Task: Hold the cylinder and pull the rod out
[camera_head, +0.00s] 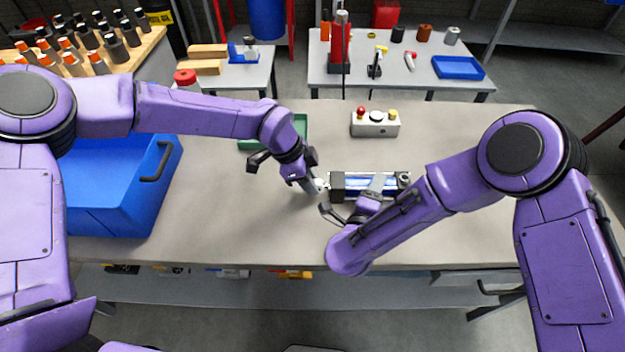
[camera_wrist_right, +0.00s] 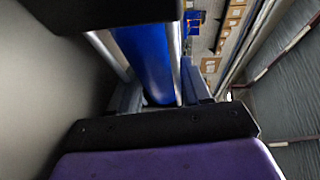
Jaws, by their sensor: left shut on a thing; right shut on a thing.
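The cylinder (camera_head: 353,184) lies sideways on the grey workbench, with a blue barrel between dark end blocks. In the right wrist view the blue barrel (camera_wrist_right: 146,62) runs between silver rods, close to the camera. My right gripper (camera_head: 377,183) is shut on the cylinder near its middle, and its wrist covers part of the barrel. My left gripper (camera_head: 316,187) is shut at the cylinder's left end, on the small bright end of the rod (camera_head: 321,184). The gripper hides most of the rod, so how far it sticks out cannot be told.
A blue bin (camera_head: 115,200) stands at the left of the workbench (camera_head: 230,215). A green tray (camera_head: 300,125) lies behind my left gripper. A white button box (camera_head: 375,124) stands behind the cylinder.

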